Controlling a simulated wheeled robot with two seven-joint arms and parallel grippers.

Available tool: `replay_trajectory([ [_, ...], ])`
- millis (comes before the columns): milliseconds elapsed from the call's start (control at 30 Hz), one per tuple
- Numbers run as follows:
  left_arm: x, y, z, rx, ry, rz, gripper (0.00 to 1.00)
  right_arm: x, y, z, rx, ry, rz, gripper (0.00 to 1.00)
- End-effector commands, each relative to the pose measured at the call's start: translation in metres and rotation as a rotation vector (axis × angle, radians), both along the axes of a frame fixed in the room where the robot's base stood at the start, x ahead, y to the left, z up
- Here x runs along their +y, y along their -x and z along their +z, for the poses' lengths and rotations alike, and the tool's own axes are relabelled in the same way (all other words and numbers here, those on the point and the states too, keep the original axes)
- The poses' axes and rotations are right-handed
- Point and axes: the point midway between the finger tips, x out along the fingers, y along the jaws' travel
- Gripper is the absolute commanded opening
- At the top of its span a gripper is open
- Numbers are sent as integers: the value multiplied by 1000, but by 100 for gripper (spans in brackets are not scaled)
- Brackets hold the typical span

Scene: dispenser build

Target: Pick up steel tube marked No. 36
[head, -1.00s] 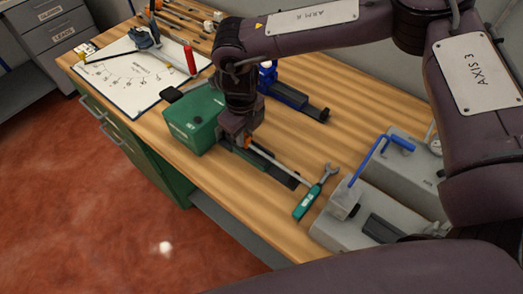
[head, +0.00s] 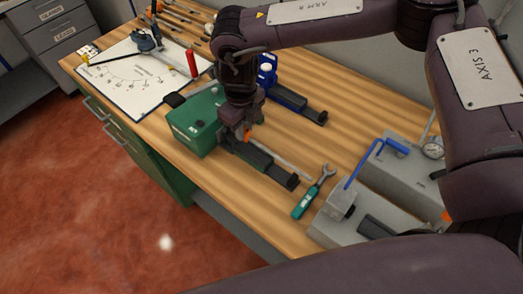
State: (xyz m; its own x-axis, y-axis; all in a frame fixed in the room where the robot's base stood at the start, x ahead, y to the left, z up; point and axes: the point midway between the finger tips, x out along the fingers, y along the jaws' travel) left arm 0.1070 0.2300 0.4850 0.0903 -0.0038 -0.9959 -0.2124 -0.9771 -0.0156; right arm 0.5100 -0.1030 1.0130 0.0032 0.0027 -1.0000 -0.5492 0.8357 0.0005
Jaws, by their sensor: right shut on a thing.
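A thin grey steel tube (head: 281,162) runs from my right gripper toward the lower right, ending near the wrench. I cannot read any number on it. My right gripper (head: 243,137) is shut on the tube's near-box end, its jaws pointing down just right of the green box. The tube lies beside and apparently a little above the dark rail (head: 265,164) that extends from the green box; how high I cannot tell. The gripped end is hidden by the jaws. My left gripper is not in view.
A green box (head: 195,122) stands at the bench's front edge. A blue device (head: 290,97) with a dark rail sits behind. A teal-handled wrench (head: 313,193) lies near the tube's far end. Grey units (head: 400,180) with a blue lever stand right. A white chart board (head: 135,77) lies left.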

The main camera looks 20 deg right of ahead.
Motion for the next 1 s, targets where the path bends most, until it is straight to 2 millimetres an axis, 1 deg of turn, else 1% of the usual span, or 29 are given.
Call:
replay_trajectory([
  [33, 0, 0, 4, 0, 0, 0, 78, 0, 0, 5, -1, -1, 0, 0],
  [500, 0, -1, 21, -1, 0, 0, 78, 0, 0, 28, 0, 0, 0, 0],
  [867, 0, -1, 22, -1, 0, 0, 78, 0, 0, 30, 0, 0, 0, 0],
  [1000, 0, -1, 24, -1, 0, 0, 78, 0, 0, 35, -1, -1, 0, 0],
])
